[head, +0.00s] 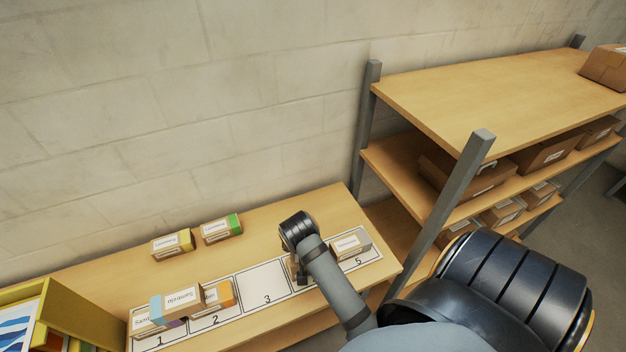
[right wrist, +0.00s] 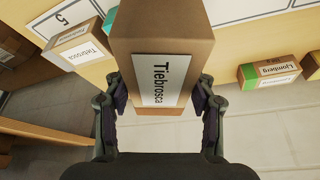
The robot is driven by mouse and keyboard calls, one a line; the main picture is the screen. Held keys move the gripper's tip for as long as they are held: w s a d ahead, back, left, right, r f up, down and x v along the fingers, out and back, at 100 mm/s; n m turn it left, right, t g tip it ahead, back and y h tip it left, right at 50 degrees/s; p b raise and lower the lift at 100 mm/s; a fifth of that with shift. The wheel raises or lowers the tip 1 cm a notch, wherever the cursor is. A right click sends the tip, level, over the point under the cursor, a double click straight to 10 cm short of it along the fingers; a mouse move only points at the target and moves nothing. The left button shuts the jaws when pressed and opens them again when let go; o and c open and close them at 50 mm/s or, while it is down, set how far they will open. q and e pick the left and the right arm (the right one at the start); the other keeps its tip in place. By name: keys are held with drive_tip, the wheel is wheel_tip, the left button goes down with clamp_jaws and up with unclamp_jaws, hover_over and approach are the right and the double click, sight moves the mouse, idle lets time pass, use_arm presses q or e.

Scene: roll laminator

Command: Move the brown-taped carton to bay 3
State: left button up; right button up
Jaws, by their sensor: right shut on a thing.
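My right gripper (right wrist: 163,100) is shut on a brown carton (right wrist: 180,35) labelled "Tiebrosca", gripping it from both sides. In the head view, this gripper (head: 298,262) is at bay 4, between bay 3 and bay 5. It hides most of the held carton (head: 291,269), so I cannot tell whether the carton touches the table. Its brown surfaces show, but no separate tape strip is clear. Bay 3 (head: 267,284), a white marked rectangle, is empty just left of the gripper. My left gripper is not in view.
A carton (head: 350,244) stands in bay 5. Cartons with blue (head: 180,301) and orange (head: 220,295) ends crowd bays 1 and 2. Yellow-ended (head: 172,244) and green-ended (head: 221,229) cartons stand behind. A shelf rack (head: 480,90) is at right, a yellow bin (head: 75,308) at lower left.

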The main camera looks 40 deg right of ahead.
drive_tip(key=w+a+f+n+y, duration=0.1)
drive_tip(key=a+f+n+y, duration=0.1)
drive_tip(key=a+n, duration=0.2)
drive_tip(key=w+a+f+n+g+y+p, duration=0.1)
drive_tip(key=a+n, duration=0.3)
drive_tip(key=n, duration=0.6)
drive_tip(key=w+a+f+n+g+y+p, duration=0.1)
drive_tip(key=w+a+f+n+y, duration=0.1)
drive_tip(key=a+n+y, duration=0.2)
drive_tip(key=shift+w+f+n, duration=0.1)
drive_tip(key=shift+f+n, duration=0.05)
drive_tip(key=shift+n, duration=0.7)
drive_tip(key=shift+w+f+n, duration=0.1)
drive_tip(key=shift+f+n, duration=0.05)
drive_tip(key=shift+n, duration=0.7)
drive_tip(key=shift+a+f+n+g, duration=0.2)
drive_tip(key=shift+f+n+g, duration=0.1)
drive_tip(key=shift+n, duration=0.2)
wheel_tip(320, 180, down, 4)
drive_tip(key=b, duration=0.4)
drive_tip(key=shift+s+r+b, duration=0.1)
drive_tip(key=shift+b, duration=0.25)
drive_tip(key=shift+f, duration=0.2)
drive_tip(key=shift+f, duration=0.15)
drive_tip(key=o, duration=1.5)
drive_tip(key=shift+o, duration=0.2)
